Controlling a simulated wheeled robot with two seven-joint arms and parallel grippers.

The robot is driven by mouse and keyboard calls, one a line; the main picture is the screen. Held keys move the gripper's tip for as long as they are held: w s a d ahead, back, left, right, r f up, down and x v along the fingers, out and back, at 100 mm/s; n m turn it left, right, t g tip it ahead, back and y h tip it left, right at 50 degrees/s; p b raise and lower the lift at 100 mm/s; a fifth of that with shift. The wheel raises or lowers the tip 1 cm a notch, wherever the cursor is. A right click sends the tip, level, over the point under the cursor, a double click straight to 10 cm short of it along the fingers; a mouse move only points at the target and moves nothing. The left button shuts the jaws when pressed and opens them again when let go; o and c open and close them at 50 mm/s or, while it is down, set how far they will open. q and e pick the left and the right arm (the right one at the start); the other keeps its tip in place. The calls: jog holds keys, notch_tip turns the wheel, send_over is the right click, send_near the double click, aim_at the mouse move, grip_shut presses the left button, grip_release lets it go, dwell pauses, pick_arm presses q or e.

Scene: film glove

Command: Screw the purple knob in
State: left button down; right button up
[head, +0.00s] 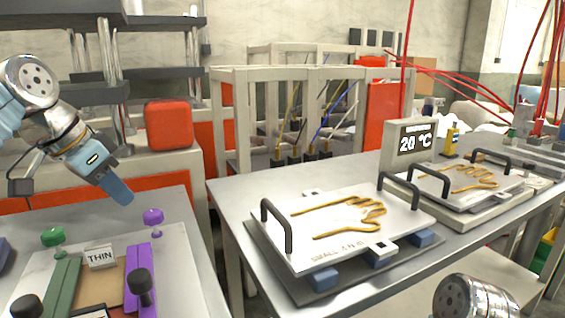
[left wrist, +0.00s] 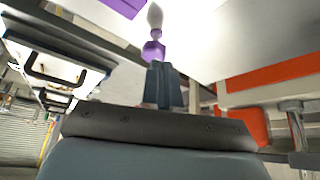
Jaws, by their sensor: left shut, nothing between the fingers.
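The purple knob (head: 153,216) stands upright at the back right of the board on the left table, behind a purple bar (head: 139,272). My left gripper (head: 124,196) is shut and empty, pointing down, above and to the left of the knob in the head view. In the left wrist view the purple knob (left wrist: 153,50) shows just beyond the tips of my closed fingers (left wrist: 164,72). I cannot tell whether they touch it. My right gripper is not in view; only a metal part of my right arm shows at the bottom right.
A green knob (head: 53,237), a green bar (head: 50,290), a "THIN" sign (head: 101,257) and black knobs (head: 142,281) share the board. A metal table (head: 233,209) at right holds a plate (head: 290,247) with a yellow hand outline. A red box (head: 168,125) stands behind.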

aim_at(155, 223)
pick_arm(q)
jog(key=shift+r, duration=0.65)
jog(key=d+f+n+y+b, duration=0.1)
jog(key=f+n, duration=0.1)
jog(key=d+f+n+y+b, duration=0.1)
jog(key=f+n, duration=0.1)
jog(key=s+d+f+n+t+b, duration=0.1)
jog(key=f+n, duration=0.1)
jog(key=shift+d+y+b, duration=0.3)
jog(key=shift+y, duration=0.1)
jog(key=shift+w+a+r+p, duration=0.1)
jog(key=shift+w+p, duration=0.05)
jog(key=shift+p, duration=0.4)
dwell(0.7)
